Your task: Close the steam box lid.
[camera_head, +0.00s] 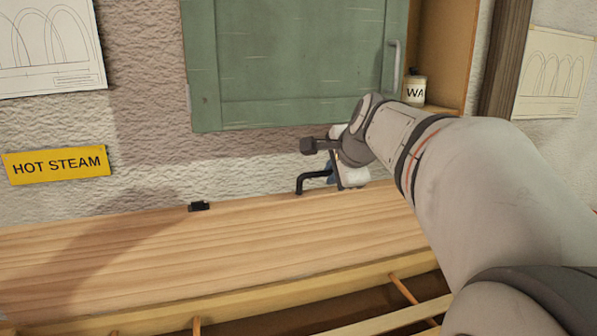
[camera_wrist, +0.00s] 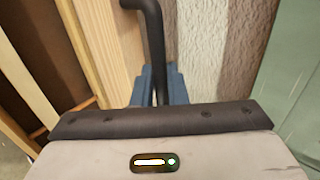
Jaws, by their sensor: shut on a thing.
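The steam box lid (camera_head: 190,255) is a long pale wood panel, raised open behind the box, its far edge close to the wall. A black bent handle (camera_head: 312,177) stands at its far edge; the handle also shows in the wrist view (camera_wrist: 154,35). A small black fitting (camera_head: 199,206) sits on the same edge to the left. My gripper (camera_head: 333,174) is at the handle, and its blue fingers (camera_wrist: 158,86) are shut around the handle's bar in the wrist view. My wrist hides part of the grip in the head view.
The open box shows its front rim (camera_head: 250,297) and thin wooden bars inside at the bottom. A green cabinet door (camera_head: 290,65) hangs just above my gripper. A labelled white jar (camera_head: 414,90) stands on the shelf at right. A yellow HOT STEAM sign (camera_head: 57,163) is on the wall.

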